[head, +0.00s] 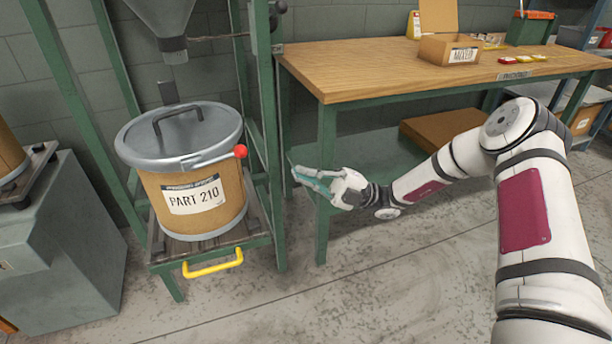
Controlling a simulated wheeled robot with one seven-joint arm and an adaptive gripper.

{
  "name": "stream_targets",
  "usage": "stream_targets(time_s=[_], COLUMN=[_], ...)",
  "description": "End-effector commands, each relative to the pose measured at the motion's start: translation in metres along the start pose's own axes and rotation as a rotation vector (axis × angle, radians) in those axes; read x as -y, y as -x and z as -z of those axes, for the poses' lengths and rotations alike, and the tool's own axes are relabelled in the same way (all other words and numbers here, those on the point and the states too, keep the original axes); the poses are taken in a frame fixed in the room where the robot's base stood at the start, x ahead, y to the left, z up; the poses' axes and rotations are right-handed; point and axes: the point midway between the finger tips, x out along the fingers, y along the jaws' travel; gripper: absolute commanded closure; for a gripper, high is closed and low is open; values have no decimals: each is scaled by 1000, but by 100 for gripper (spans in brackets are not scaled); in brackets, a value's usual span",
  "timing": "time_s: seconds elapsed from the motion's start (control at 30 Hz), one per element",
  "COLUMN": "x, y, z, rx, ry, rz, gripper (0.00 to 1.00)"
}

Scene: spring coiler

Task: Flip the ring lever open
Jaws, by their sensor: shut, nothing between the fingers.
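A brown drum (193,207) labelled PART 210 stands on a slatted stand at the left. Its grey metal lid (205,122) is on, with a dark handle (178,116) on top. A clamp ring (150,166) runs around the lid's rim. The ring lever (205,160) lies along the rim at the front right and ends in a red knob (240,151). My gripper (296,172) is to the right of the drum, a little lower than the knob and apart from it. Its fingers point left, are shut and hold nothing.
The slatted stand (262,225) has a yellow handle (213,264) at its front. A green frame post (276,200) rises between drum and gripper in the picture. A wooden workbench (370,75) stands behind my arm. A grey cabinet (60,250) is at the left.

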Motion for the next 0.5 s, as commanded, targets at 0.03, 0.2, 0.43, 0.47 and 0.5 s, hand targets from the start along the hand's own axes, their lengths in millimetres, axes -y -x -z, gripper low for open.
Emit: stream_targets(time_s=[0.03,0.2,0.43,0.47,0.5], x=[1,2,1,2,2], y=[-11,-44,-83,-86,-91], z=[0,1,0,0,0], rx=[-4,-4,-3,-3,-2], ry=[0,0,2,1,2], rz=[0,1,0,1,2], gripper=[100,100,100,100,100])
